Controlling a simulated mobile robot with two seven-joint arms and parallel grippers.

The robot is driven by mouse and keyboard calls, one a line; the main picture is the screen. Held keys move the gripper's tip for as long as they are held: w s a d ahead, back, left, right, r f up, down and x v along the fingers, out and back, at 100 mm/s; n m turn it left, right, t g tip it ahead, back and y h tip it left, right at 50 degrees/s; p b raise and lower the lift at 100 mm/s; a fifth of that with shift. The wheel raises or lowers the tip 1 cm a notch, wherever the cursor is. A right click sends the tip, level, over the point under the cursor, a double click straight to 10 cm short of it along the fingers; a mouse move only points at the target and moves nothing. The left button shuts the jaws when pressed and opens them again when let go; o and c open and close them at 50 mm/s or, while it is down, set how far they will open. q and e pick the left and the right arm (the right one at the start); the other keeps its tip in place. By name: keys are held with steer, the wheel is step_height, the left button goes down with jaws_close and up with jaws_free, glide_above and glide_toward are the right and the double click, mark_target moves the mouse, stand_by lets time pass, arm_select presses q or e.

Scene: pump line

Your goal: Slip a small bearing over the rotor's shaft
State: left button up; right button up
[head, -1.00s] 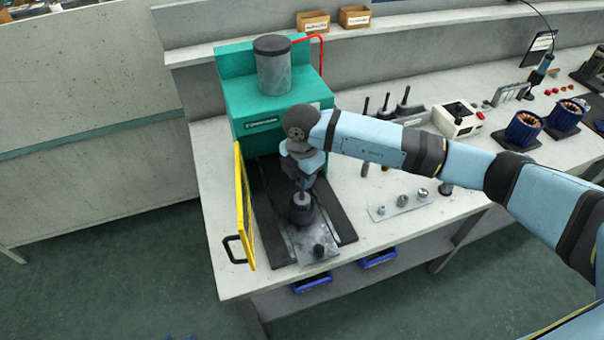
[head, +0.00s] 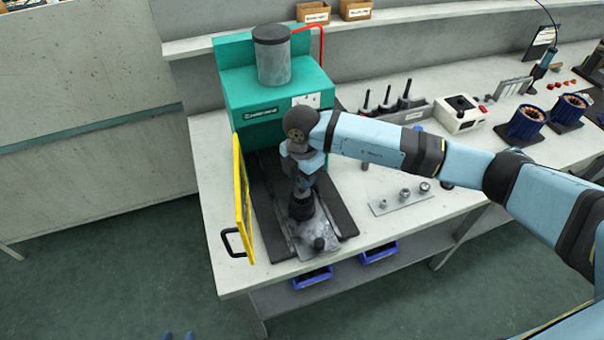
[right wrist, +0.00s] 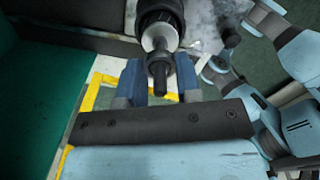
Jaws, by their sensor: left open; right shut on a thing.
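The rotor (head: 302,208) stands upright, dark-bodied, in a grey fixture on the press bed. In the right wrist view the rotor (right wrist: 160,14) is at the top, its shaft (right wrist: 160,84) running between my fingers. My right gripper (right wrist: 158,68) is shut on what looks like the small bearing (right wrist: 158,62), a dark ring around the shaft; how far down it sits I cannot tell. In the head view my right gripper (head: 302,186) is right above the rotor and hides the shaft. Only the blue fingertips of my open left gripper (head: 178,336) show at the bottom edge.
The green press (head: 270,100) stands behind the rotor, with an open yellow guard (head: 243,200) at its left. A plate (head: 412,200) with small metal parts lies to the right. Further right are a white control box (head: 458,116) and copper-wound stators (head: 526,121).

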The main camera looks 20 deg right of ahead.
steer(key=shift+f, duration=0.35)
steer(key=o, duration=1.1)
steer(key=shift+c, duration=0.2)
steer(key=shift+r+p, duration=1.5)
steer(key=shift+r, duration=1.05)
steer(key=shift+s+f, duration=0.1)
